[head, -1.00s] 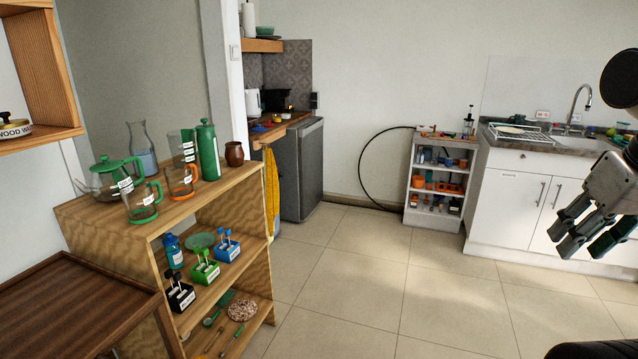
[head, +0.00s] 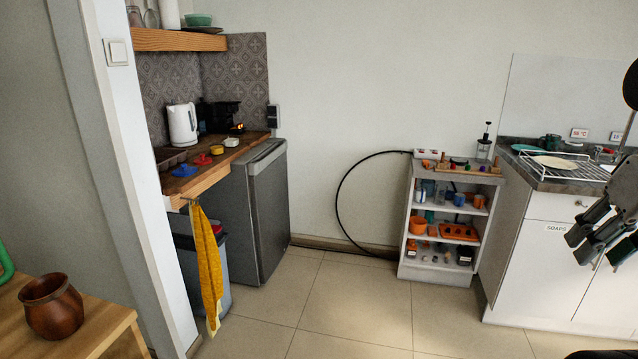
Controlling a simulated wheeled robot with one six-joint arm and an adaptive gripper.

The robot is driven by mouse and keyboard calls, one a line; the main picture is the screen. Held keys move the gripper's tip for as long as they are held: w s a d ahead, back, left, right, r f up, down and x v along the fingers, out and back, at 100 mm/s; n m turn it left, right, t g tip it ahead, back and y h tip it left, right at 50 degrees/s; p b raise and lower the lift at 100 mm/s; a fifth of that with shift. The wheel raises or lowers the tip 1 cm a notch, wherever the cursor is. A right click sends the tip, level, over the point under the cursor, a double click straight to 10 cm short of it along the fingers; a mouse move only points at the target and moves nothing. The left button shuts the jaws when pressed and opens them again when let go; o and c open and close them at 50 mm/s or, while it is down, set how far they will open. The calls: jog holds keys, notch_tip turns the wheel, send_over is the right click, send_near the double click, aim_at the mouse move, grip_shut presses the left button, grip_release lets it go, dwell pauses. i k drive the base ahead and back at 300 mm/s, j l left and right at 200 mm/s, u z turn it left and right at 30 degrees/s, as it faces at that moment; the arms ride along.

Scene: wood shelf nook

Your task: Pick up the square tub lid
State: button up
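I cannot make out a square tub lid for certain in the head view. Small coloured pieces lie on the wooden counter at the left: a blue one (head: 184,170), a red one (head: 203,160), a yellow one (head: 217,150) and a white one (head: 231,142). They are too small to tell whether one is the lid. My gripper (head: 597,246) hangs at the right edge, in front of the white cabinet in the picture. Its fingers look apart with nothing between them, far from the counter.
A white shelf unit (head: 404,234) with several small items stands by the far wall. The sink cabinet (head: 527,265) is at the right, the grey fridge (head: 267,215) at the left. A brown pot (head: 52,308) stands on wood at near left. The tiled floor between is clear.

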aim_at(185, 170)
jog(key=i+u, duration=0.2)
jog(key=i, duration=0.35)
jog(key=i+l+u, duration=0.2)
jog(key=i, duration=0.3)
jog(key=i+l+u, duration=0.2)
jog(key=i, duration=0.35)
jog(key=i+j+u, duration=0.2)
jog(key=i+u, duration=0.7)
jog(key=i+j, duration=0.25)
jog(key=i, duration=0.15)
jog(key=i+j+u, duration=0.1)
jog(key=i+j, duration=0.15)
jog(key=i, duration=0.15)
